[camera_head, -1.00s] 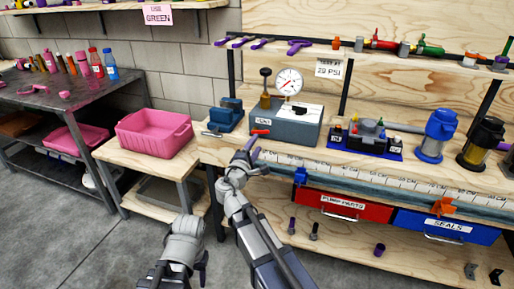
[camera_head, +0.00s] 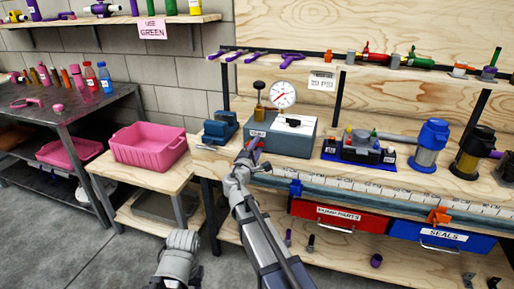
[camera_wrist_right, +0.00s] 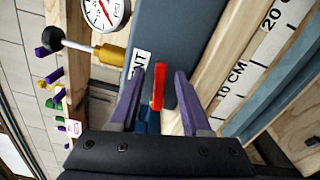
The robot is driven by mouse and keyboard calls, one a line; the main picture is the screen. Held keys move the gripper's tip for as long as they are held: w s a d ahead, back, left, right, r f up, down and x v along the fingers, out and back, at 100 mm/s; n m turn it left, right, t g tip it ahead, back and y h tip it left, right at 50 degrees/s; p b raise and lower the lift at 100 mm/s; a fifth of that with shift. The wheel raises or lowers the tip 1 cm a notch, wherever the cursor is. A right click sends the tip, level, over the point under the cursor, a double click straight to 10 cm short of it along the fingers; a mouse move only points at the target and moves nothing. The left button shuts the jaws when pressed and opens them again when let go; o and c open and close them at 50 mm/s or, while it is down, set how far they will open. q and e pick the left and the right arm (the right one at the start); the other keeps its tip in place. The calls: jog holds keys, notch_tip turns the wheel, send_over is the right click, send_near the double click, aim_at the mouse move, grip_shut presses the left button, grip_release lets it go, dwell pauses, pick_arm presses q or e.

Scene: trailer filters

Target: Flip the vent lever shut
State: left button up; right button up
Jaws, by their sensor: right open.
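The vent lever is a small red bar (camera_wrist_right: 159,85) at the edge of the grey vent box (camera_head: 291,138), beside its "VENT" label. In the right wrist view the lever stands between the two purple fingers of my right gripper (camera_wrist_right: 158,98), with a visible gap on each side. The gripper is open. In the head view my right gripper (camera_head: 250,154) is at the left front edge of the box and mostly hides the lever. My left gripper's fingers do not show.
A pressure gauge (camera_head: 282,94) and a black-knobbed brass plunger (camera_head: 259,98) stand at the box. A blue vise-like block (camera_head: 220,127) is to its left and a blue-based pump assembly (camera_head: 361,148) to its right. A ruler strip runs along the bench front.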

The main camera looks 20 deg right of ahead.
grip_shut()
dwell(0.5)
jog(key=m, duration=0.1)
jog(key=f+m+b, duration=0.1)
jog(key=shift+m, duration=0.3)
grip_release()
